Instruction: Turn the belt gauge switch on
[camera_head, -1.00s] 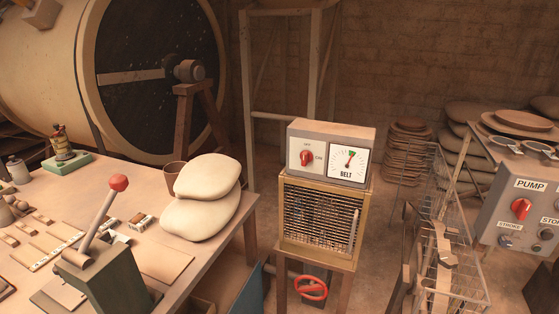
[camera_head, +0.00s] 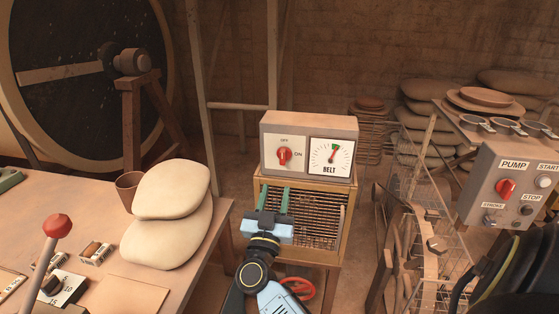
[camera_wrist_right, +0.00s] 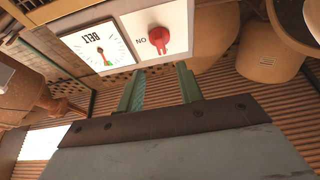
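My left gripper is not in view.
A workbench (camera_head: 62,206) with two stacked pale sacks (camera_head: 167,222) stands at left. A red valve wheel (camera_head: 299,288) is low under the cabinet. A wire rack (camera_head: 440,215) and a grey PUMP panel (camera_head: 514,187) stand at right.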

